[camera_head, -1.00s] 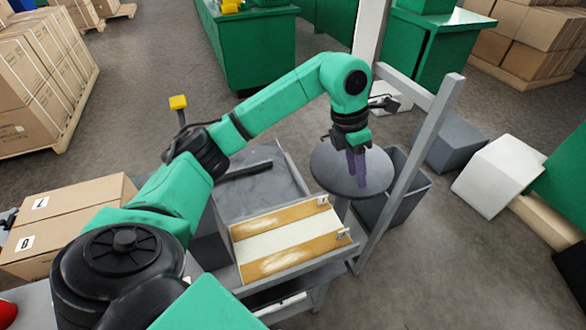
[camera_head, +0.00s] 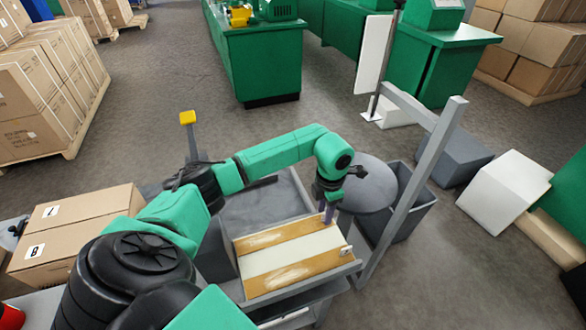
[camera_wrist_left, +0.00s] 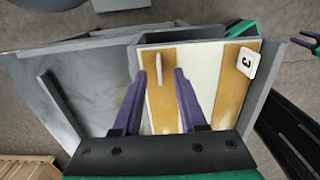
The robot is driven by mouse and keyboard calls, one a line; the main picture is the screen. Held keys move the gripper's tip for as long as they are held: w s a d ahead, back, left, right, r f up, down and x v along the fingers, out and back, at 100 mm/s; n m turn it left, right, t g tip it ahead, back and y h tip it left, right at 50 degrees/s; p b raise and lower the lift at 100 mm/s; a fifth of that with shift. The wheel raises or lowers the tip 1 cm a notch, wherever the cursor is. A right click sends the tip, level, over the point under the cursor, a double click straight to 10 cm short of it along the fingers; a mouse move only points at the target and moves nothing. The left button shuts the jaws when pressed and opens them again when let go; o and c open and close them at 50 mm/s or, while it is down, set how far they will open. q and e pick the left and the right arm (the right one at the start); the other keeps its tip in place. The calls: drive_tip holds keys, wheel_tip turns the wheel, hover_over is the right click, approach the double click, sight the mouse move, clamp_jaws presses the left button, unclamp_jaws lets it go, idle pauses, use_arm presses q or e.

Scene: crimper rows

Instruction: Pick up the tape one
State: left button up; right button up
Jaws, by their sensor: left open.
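My left gripper (camera_head: 327,216) is over the far right end of a tray (camera_head: 238,262) with two tan strips (camera_head: 300,274) and a white strip between them. In the left wrist view its two purple fingers (camera_wrist_left: 159,77) are apart. A small upright pale tag (camera_wrist_left: 158,66) shows edge-on between the fingertips; I cannot tell whether they touch it. A white tag marked 3 (camera_wrist_left: 248,63) stands on the other tan strip. I cannot make out which thing is the tape one.
A grey upright frame (camera_head: 425,165) stands right of the tray, with a round grey stool (camera_head: 370,185) and a grey bin (camera_head: 412,205) beside it. Boxes with letter labels (camera_head: 60,240) sit at the left.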

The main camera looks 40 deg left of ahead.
use_arm(q)
clamp_jaws()
